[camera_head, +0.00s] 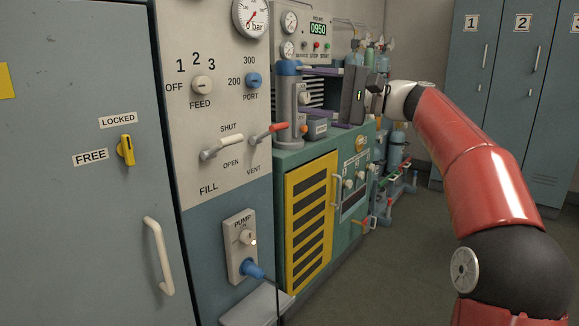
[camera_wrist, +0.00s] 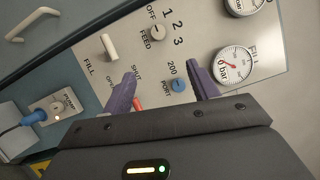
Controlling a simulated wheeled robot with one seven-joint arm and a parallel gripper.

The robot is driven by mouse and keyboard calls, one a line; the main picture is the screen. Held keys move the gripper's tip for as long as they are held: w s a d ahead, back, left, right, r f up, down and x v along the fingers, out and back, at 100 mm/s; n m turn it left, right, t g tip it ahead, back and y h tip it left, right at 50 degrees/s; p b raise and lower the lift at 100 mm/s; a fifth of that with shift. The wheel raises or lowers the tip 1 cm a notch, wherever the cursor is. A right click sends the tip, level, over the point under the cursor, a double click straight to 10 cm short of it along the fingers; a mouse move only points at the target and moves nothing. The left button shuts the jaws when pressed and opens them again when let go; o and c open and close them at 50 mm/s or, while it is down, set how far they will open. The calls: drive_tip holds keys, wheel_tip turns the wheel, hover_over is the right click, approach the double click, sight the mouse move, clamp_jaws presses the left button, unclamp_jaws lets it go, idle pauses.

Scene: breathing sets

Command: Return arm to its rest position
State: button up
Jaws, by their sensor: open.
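My gripper (camera_head: 306,84) is in the upper middle of the head view, at the end of my raised red arm. Its purple fingers point left toward the panel, in front of the teal compressor unit (camera_head: 290,160). In the wrist view the two fingers of my gripper (camera_wrist: 160,72) are spread apart with nothing between them. Behind them the fill panel (camera_wrist: 205,45) appears tilted. The red vent lever (camera_wrist: 138,103) is partly hidden by a finger. The blue port knob (camera_wrist: 179,86) shows between the fingers. I cannot tell whether anything touches them.
The grey cabinet (camera_head: 75,190) with a white handle (camera_head: 158,255) stands at left. The pump switch box (camera_head: 240,245) juts out below the panel. Blue lockers (camera_head: 510,90) stand at back right. Open floor (camera_head: 400,265) lies between the compressor unit and my arm.

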drive_tip(key=s+a+f+h, duration=0.4)
drive_tip(key=s+f+h, duration=0.6)
drive_tip(key=f, duration=0.4)
drive_tip(key=s+d+f+n+h, duration=0.2)
drive_tip(key=s+d+f+h, duration=0.2)
drive_tip(key=s+d+f, duration=0.3)
drive_tip(key=s+d+f+n+h, duration=0.3)
drive_tip(key=s+d+f, duration=0.4)
drive_tip(key=s+f, duration=0.8)
drive_tip(key=shift+s+h, duration=0.4)
drive_tip(key=shift+s, duration=0.35)
drive_tip(key=shift+c, duration=0.2)
